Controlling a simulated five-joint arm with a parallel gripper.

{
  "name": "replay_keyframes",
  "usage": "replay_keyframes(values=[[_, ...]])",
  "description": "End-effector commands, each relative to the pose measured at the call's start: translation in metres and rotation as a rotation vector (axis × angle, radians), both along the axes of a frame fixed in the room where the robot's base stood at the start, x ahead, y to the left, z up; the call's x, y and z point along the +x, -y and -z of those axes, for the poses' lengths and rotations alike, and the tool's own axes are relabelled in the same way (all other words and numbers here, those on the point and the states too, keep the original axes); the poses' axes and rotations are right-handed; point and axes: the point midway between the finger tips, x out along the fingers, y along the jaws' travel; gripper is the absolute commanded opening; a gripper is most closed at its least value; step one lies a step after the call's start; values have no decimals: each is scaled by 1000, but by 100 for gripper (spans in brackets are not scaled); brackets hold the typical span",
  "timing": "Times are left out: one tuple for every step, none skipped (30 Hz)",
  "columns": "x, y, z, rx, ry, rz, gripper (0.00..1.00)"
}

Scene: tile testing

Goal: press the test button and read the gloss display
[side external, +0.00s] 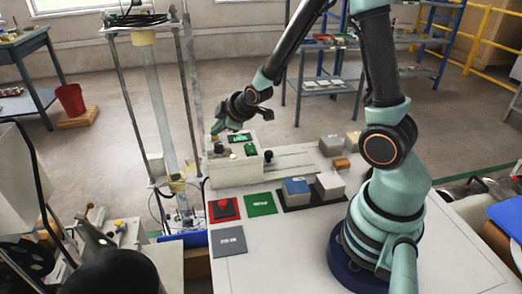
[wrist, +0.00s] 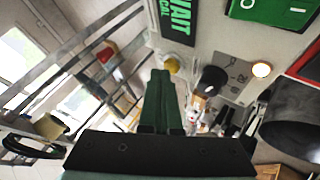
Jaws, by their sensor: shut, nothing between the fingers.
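The tester (side external: 235,170) is a pale box on the left of the white table in the side view. Its top carries a small green-lit display (side external: 240,138). In the wrist view a dark display (wrist: 177,20) shows green letters reading "WAIT" and "CAL", partly cut off. A yellow round button (wrist: 172,65) sits just beyond my fingertips, and a black knob (wrist: 212,80) stands right of it. I cannot tell which control is the test button. My gripper (side external: 229,125) is shut and empty over the tester. Its green fingers (wrist: 162,75) also show in the wrist view; contact is unclear.
A red tile (side external: 223,209), a green tile (side external: 260,204) and a grey tile (side external: 229,241) lie in front of the tester. Several blocks stand right of them. A tall tube stand (side external: 157,90) rises close at the left. The table's front right is clear.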

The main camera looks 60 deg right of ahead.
Motion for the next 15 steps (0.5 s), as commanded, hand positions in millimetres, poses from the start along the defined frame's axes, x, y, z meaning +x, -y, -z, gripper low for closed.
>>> replay_keyframes(values=[[0, 0, -3, 0, 1, 0, 0], [0, 0, -5, 0, 3, 0, 0], [0, 0, -7, 0, 3, 0, 0], [0, 0, -9, -1, 2, 0, 0], [0, 0, -10, -1, 2, 0, 0], [0, 0, -11, 0, 1, 0, 0], [0, 0, -12, 0, 1, 0, 0], [0, 0, -12, 0, 1, 0, 0], [0, 0, -12, 0, 1, 0, 0], [0, 0, -12, 0, 1, 0, 0], [0, 0, -12, 0, 1, 0, 0], [0, 0, -12, 0, 1, 0, 0], [0, 0, -12, 0, 1, 0, 0], [0, 0, -12, 0, 1, 0, 0], [0, 0, -12, 0, 1, 0, 0]])
